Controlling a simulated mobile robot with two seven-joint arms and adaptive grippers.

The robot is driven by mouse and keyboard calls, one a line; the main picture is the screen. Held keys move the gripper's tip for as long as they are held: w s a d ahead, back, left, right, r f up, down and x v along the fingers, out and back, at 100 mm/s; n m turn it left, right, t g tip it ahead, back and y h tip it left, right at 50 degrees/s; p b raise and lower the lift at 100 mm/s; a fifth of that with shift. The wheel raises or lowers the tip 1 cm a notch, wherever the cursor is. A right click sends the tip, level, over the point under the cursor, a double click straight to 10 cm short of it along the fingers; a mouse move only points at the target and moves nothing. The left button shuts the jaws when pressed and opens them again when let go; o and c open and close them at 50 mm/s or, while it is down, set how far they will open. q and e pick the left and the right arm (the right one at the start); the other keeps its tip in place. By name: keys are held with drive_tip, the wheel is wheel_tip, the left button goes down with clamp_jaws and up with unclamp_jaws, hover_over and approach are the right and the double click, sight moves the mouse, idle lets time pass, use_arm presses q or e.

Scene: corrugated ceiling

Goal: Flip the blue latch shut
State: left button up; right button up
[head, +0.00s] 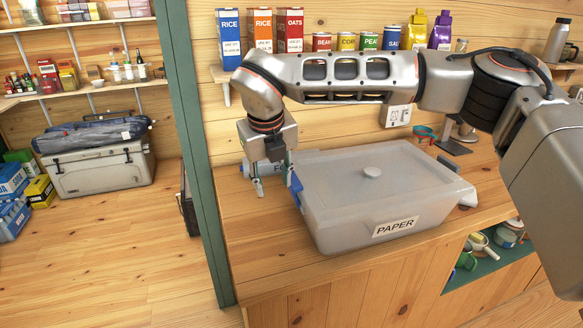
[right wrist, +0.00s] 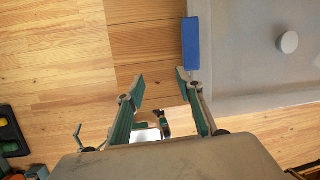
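The blue latch (head: 296,188) is on the left side of a translucent lidded box (head: 335,215) labelled PAPER, at the lid's edge. In the right wrist view the latch (right wrist: 191,44) lies along the lid edge, beyond my fingers. I cannot tell its exact angle. My right gripper (head: 273,178) is just left of the box, pointing down, beside the latch. In the wrist view the gripper (right wrist: 160,84) is open, with a gap between its fingertips and nothing held; its right fingertip is close to the latch's near end. My left gripper is not in view.
The wooden counter (head: 250,235) is bare at the box's left front. A blue-and-white cylinder (head: 262,169) lies behind the gripper. Cartons and cans stand on the shelf behind. A green post (head: 190,130) rises at the counter's left. The box lid has a round knob (head: 373,172).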

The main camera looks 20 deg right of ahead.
sight(295, 188)
drive_tip(key=w+d+r+m+h, duration=0.1)
drive_tip(key=w+d+r, duration=0.2)
drive_tip(key=d+r, duration=0.15)
drive_tip(key=shift+t, duration=0.4)
drive_tip(key=x, duration=0.2)
drive_tip(key=p+x, duration=0.1)
drive_tip(key=x, duration=0.4)
drive_tip(key=shift+s+d+f, duration=0.1)
drive_tip(key=shift+s+f, duration=0.05)
drive_tip(key=shift+f, duration=0.3)
clamp_jaws()
